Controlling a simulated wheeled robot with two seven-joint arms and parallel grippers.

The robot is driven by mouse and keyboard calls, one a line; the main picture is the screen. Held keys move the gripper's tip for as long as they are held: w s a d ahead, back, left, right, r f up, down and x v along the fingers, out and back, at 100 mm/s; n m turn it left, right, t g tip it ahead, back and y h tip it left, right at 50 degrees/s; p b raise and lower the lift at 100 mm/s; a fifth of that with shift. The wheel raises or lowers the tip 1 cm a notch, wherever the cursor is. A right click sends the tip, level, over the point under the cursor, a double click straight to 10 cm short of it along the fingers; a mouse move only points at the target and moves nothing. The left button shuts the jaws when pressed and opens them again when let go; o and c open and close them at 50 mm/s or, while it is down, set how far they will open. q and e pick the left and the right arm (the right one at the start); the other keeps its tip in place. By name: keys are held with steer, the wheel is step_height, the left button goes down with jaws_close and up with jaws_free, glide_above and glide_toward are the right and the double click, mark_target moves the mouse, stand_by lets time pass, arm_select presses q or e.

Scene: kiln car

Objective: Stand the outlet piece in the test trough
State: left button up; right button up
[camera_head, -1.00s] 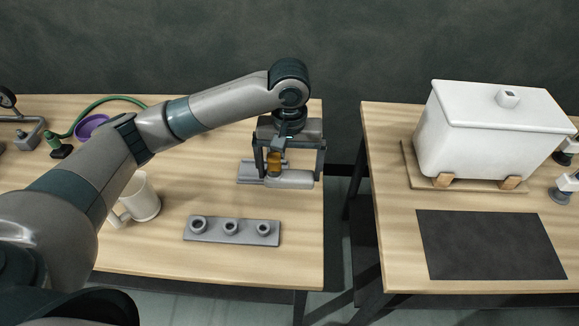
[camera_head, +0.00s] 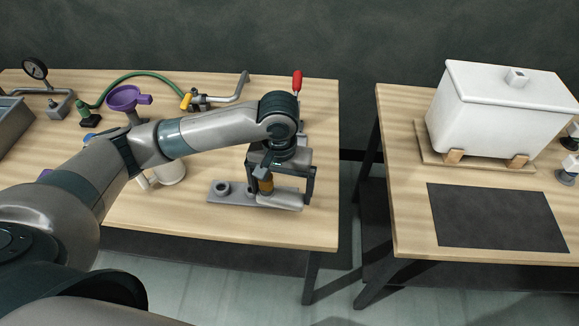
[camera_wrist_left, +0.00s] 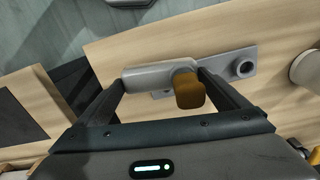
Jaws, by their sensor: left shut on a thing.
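The outlet piece appears to be the grey tubular piece with an orange-brown knob (camera_head: 265,184) in my left gripper (camera_head: 280,198). It also shows in the left wrist view (camera_wrist_left: 150,76), lying crosswise between the two fingers, with the knob toward the camera. My left gripper is shut on it over the grey plate with round sockets (camera_head: 221,189). Whether the piece touches the plate I cannot tell. The plate's right part is hidden by the gripper. A grey open box at the left edge (camera_head: 10,118), possibly the test trough, is cut off by the frame. My right gripper is not in view.
A white mug (camera_head: 168,173) is partly behind my arm. A purple funnel (camera_head: 124,98), green hose (camera_head: 135,80), gauge (camera_head: 36,69) and red-handled tool (camera_head: 297,83) are toward the back. The right table holds a white lidded tank (camera_head: 490,115) and dark mat (camera_head: 497,217).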

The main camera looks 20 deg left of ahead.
arm_select(q)
steer(key=shift+m, duration=0.8)
steer(key=s+f, duration=0.1)
steer(key=s, duration=0.1)
steer(key=s+a+f, duration=0.1)
steer(key=s, duration=0.1)
steer(key=s+a+f, duration=0.1)
steer(key=s+f, duration=0.1)
steer(key=shift+s, duration=0.2)
steer(key=shift+a, duration=0.1)
